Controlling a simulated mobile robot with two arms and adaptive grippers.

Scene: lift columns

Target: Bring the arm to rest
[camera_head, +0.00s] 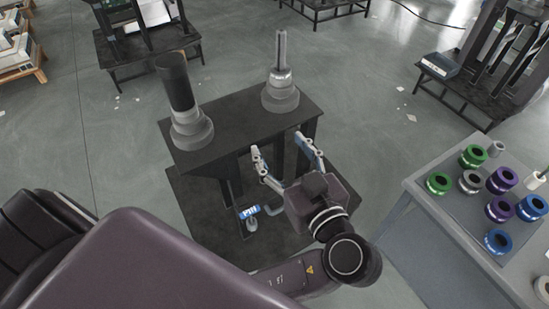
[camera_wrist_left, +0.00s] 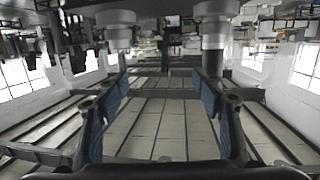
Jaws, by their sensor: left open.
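My left gripper (camera_head: 287,158) is in front of a dark table with two lift columns. Its two fingers are spread apart with nothing between them. In the left wrist view the open fingers (camera_wrist_left: 160,100) show at both sides, with blue pads and an empty gap. The left column (camera_head: 181,100) has a thick dark tube on a grey stepped base. The right column (camera_head: 281,80) has a thin slotted post on a similar base. The fingers overlap the table's front edge in the head view; I cannot tell whether they touch it. My right gripper is not in view.
A grey workbench (camera_head: 432,217) at the right carries several green, purple, blue and grey rings. A dark stand (camera_head: 455,92) is at the back right. Grey floor (camera_head: 350,75) is open behind and right of the table.

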